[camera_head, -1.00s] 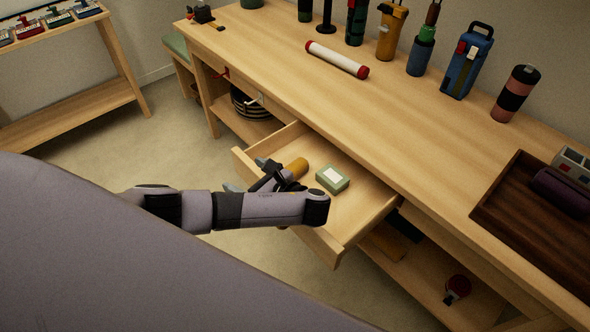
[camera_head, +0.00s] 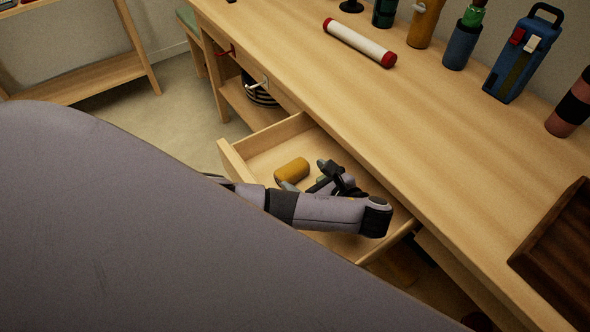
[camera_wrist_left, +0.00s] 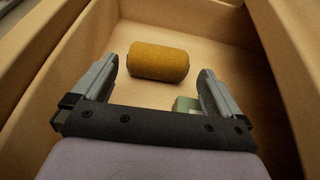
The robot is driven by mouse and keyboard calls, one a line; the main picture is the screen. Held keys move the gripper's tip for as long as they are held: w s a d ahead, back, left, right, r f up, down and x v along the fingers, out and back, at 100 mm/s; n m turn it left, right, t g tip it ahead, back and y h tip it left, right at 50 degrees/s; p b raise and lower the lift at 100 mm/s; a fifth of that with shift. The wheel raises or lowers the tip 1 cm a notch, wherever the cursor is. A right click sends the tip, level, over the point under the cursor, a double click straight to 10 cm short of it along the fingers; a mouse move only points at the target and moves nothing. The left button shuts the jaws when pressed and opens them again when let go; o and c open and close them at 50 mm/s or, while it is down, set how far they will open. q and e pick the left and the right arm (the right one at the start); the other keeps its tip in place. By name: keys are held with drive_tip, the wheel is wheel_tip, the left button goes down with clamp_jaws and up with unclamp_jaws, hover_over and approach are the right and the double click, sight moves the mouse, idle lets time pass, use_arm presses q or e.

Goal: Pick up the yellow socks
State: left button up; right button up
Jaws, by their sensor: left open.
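The yellow socks (camera_head: 292,171), a rolled mustard-yellow bundle, lie in the open drawer (camera_head: 232,160) toward its left part. They also show in the left wrist view (camera_wrist_left: 158,62), ahead of the fingers and roughly centred between them. My left gripper (camera_head: 306,176) is over the drawer, just right of the socks in the head view. Its two fingers (camera_wrist_left: 158,82) are spread apart, with nothing held between them. My right gripper is not in view.
A green box shows partly beside the right finger in the left wrist view (camera_wrist_left: 186,104); my arm hides it in the head view. The drawer walls rise around the gripper. The desk top (camera_head: 420,120) holds a white tube (camera_head: 360,43), bottles and a dark tray (camera_head: 560,250).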

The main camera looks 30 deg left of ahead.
sight(294, 169)
use_arm(q)
drive_tip(key=shift+w+a+f+b, duration=0.1)
drive_tip(key=shift+a+f+b, duration=0.25)
drive_tip(key=shift+f, duration=0.2)
drive_tip(key=shift+w+a+f+b, duration=0.2)
drive_tip(key=shift+a+b, duration=0.35)
drive_tip(key=x, duration=0.3)
drive_tip(key=b+x, duration=0.1)
drive_tip(key=x, duration=0.1)
drive_tip(key=shift+w+a+r, duration=0.1)
drive_tip(key=shift+a+r, duration=0.1)
drive_tip(key=shift+r, duration=0.15)
drive_tip(key=c, duration=0.7)
